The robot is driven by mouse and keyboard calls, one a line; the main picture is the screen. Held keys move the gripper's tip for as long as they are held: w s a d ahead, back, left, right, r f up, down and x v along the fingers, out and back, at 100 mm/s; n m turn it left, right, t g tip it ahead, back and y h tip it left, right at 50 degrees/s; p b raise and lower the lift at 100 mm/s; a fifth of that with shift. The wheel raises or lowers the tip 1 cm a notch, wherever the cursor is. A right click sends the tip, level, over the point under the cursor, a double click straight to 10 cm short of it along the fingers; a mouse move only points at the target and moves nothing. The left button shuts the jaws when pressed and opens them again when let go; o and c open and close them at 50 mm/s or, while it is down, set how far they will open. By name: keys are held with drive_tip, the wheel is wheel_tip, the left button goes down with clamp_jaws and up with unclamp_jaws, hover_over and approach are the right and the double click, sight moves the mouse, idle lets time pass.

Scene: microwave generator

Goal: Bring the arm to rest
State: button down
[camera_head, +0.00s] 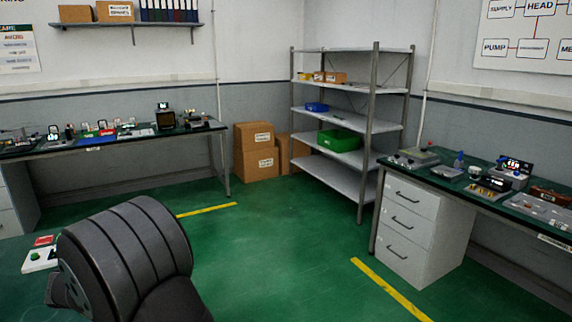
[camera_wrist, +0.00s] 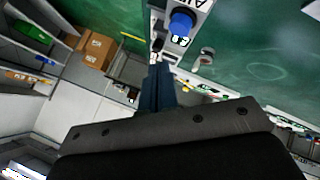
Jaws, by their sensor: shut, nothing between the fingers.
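My gripper (camera_wrist: 157,72) shows in the wrist view as narrow dark fingers beyond a wide dark bracket. The fingers are together with nothing between them. A grey panel (camera_wrist: 196,5) with a round blue knob (camera_wrist: 181,22) appears just beyond the fingertips. I cannot tell whether the fingers touch it. In the head view my dark, ribbed arm section fills the lower left, and the gripper does not show there.
A white box with a red top (camera_head: 41,255) sits left of my arm. A bench with devices (camera_head: 100,140) stands at the back left. A metal shelf (camera_head: 350,115) and a drawer unit (camera_head: 420,225) stand to the right. Green floor (camera_head: 270,240) between is clear.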

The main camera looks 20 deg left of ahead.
wheel_tip(320, 180, up, 7)
wheel_tip(320, 180, down, 6)
drive_tip(key=shift+d+f, duration=0.1)
drive_tip(key=shift+f, duration=0.05)
drive_tip(key=d+r+m+g, duration=0.4)
drive_tip(key=d+r+g, duration=0.1)
drive_tip(key=r, duration=0.4)
drive_tip(key=shift+d, duration=0.55)
